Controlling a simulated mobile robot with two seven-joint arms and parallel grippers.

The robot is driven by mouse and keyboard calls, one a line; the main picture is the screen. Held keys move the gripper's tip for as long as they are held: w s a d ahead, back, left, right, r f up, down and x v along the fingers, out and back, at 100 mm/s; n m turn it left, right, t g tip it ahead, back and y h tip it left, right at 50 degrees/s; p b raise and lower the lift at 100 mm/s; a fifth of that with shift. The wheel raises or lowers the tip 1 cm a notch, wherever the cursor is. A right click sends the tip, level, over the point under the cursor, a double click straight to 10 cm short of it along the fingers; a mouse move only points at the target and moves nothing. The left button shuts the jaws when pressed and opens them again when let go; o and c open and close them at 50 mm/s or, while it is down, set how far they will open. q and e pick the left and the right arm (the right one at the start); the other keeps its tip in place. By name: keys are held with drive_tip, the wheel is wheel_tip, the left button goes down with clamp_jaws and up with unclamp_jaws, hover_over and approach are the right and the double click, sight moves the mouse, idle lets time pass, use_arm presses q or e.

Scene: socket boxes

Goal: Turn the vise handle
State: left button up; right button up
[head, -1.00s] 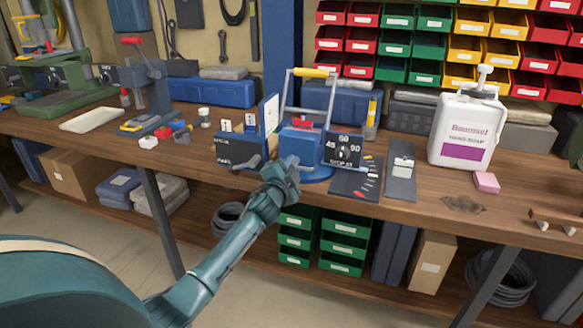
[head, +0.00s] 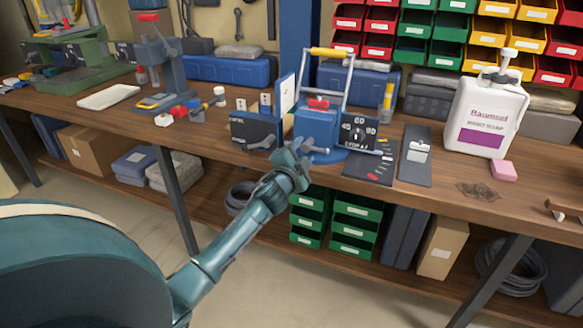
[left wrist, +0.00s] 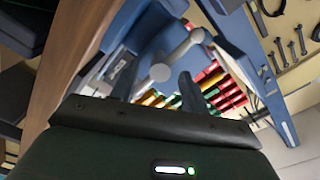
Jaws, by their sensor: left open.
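The blue vise (head: 317,124) stands on a round blue base at the bench's front edge, left of a black dial panel (head: 358,133). Its grey handle (head: 318,149) points toward me at the front. In the left wrist view the handle (left wrist: 177,56) is a grey bar with a round hub, just beyond the fingertips. My left gripper (head: 297,150) is in front of the vise, close to the handle. Its two dark fingers (left wrist: 158,85) are apart, with the hub showing between and beyond them. I cannot tell whether they touch it. My right gripper is not in view.
A black box (head: 254,131) with a lever stands left of the vise. A dark tool mat (head: 371,168) and a grey plate lie to its right. A white soap bottle (head: 484,115) and pink block (head: 502,170) are farther right. Green bins (head: 357,226) sit below.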

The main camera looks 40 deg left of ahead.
use_arm(q)
drive_tip(key=v, duration=1)
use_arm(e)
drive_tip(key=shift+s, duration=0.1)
use_arm(q)
drive_tip(key=shift+s+d, duration=0.1)
drive_tip(key=s+d+f+n+g+h+p, duration=0.3)
drive_tip(key=s+d+f+p, duration=0.1)
drive_tip(key=s+d, duration=0.7)
drive_tip(key=s+d+f+n+g+h+p, duration=0.3)
drive_tip(key=s+d+f, duration=0.4)
drive_tip(key=s+d, duration=0.5)
drive_tip(key=shift+g+h+p, duration=0.5)
drive_tip(key=shift+h+p, duration=0.2)
drive_tip(key=shift+p, duration=0.3)
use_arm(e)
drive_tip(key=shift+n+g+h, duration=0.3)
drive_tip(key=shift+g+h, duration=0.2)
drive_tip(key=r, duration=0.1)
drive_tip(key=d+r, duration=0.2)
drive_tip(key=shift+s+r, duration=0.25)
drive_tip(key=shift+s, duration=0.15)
use_arm(q)
drive_tip(key=shift+c, duration=1.1)
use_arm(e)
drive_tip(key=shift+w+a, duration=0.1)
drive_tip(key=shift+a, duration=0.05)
